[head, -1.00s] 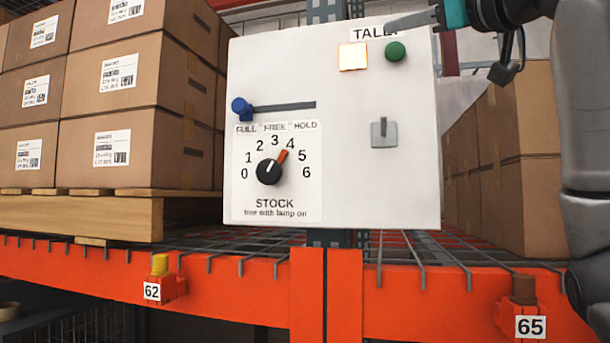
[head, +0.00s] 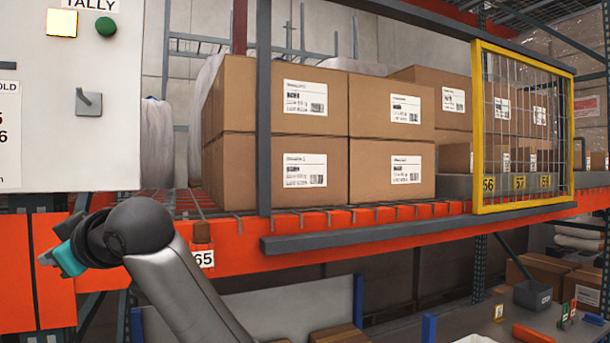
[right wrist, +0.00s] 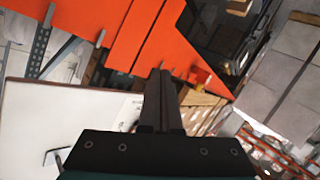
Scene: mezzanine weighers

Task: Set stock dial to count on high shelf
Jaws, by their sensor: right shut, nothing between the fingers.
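The white control panel (head: 70,150) is at the left edge of the head view and is cut off. Its square tally lamp (head: 62,23) glows, beside a green button (head: 106,26). A small grey lever switch (head: 88,101) is below them. Only the right edge of the stock dial's label (head: 9,130) shows; the knob and pointer are out of the head view. My right gripper (head: 43,258) is below the panel, in front of the orange beam. In the right wrist view its fingers (right wrist: 160,75) are together and empty, with the panel (right wrist: 70,115) at the left.
The orange shelf beam (head: 350,229) runs behind my right arm, with tag 65 (head: 203,259) on it. Stacked cartons (head: 300,140) stand on the high shelf. A yellow mesh gate (head: 477,130) is at the right. A lower bench (head: 470,325) holds small items.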

